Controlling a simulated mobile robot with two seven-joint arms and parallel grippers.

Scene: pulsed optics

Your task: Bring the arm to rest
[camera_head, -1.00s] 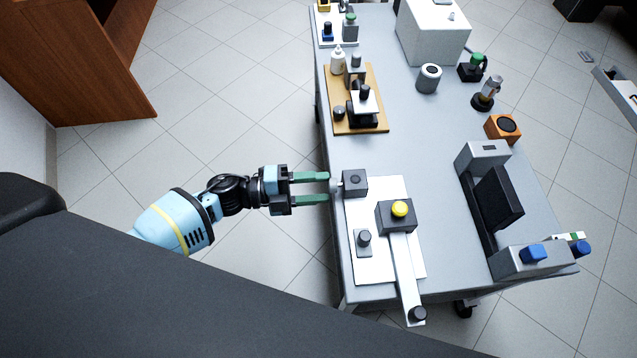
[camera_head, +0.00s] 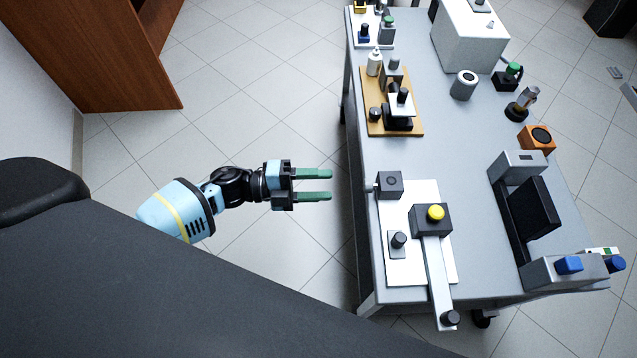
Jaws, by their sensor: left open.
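My left gripper (camera_head: 314,185) shows in the head view at the left of the table. Its two green fingers are parallel, apart and empty, pointing right toward the table. The fingertips are clear of the table's left edge, over the floor. The nearest thing to them is a small dark grey block (camera_head: 391,184) on a white plate (camera_head: 404,269). A gap lies between the fingertips and this block. My right gripper is not in the view.
The grey table (camera_head: 431,151) fills the right side. A yellow-topped block (camera_head: 432,221) with a long lever (camera_head: 438,275) stands on the plate. A wooden board (camera_head: 372,122) with optics lies farther back. A brown cabinet (camera_head: 100,55) stands at upper left. Open floor (camera_head: 265,100) lies between.

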